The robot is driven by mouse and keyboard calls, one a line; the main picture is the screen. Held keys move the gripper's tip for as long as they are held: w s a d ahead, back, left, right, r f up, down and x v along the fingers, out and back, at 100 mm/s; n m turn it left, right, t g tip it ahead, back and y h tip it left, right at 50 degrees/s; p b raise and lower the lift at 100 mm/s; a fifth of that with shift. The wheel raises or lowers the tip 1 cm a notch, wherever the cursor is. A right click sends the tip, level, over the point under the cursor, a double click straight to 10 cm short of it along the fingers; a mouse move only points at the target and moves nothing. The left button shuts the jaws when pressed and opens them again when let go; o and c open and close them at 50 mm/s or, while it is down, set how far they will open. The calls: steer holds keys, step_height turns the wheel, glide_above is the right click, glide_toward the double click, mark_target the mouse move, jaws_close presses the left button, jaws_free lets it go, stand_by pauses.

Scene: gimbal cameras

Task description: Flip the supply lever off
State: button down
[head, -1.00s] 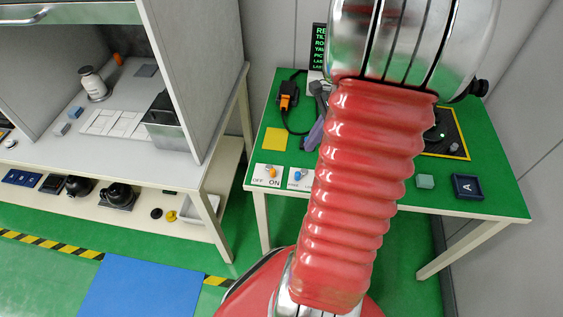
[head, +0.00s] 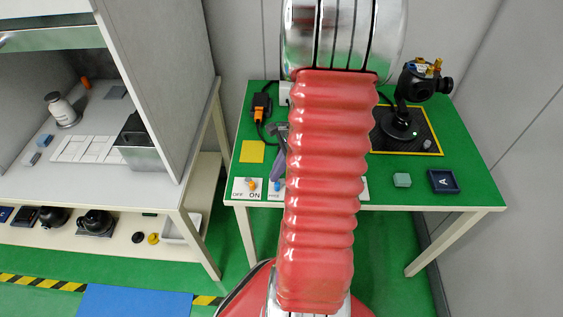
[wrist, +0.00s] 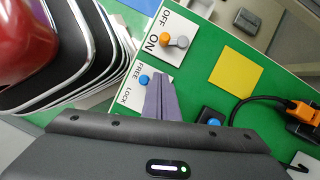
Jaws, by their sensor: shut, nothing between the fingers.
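The supply lever (wrist: 172,40) has an orange tip and a grey knob on a white OFF/ON panel (wrist: 162,57). Its orange tip lies close to the word ON in the wrist view. In the head view the lever (head: 250,185) is at the green table's front left. My gripper (wrist: 158,80) shows as purple-grey fingers, shut and empty. The fingertips are beside the blue knob (wrist: 144,80) of the FREE/LOCK panel (wrist: 133,92), apart from the supply lever. In the head view my gripper (head: 276,172) is partly hidden behind my red arm.
A yellow square (head: 251,152) and a black-and-orange cabled connector (head: 260,108) lie behind the panels. A gimbal camera (head: 420,82) stands on a black mat at the right. A teal block (head: 402,180) and blue tray (head: 443,181) are at the front right. A grey cabinet is left.

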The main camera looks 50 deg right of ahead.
steer(key=shift+w+a+f, duration=0.2)
steer(key=shift+w+a, duration=0.4)
steer(key=shift+a, duration=0.3)
steer(key=shift+w+a+f, duration=0.2)
steer(key=shift+w+a, duration=0.35)
steer(key=shift+a, duration=0.35)
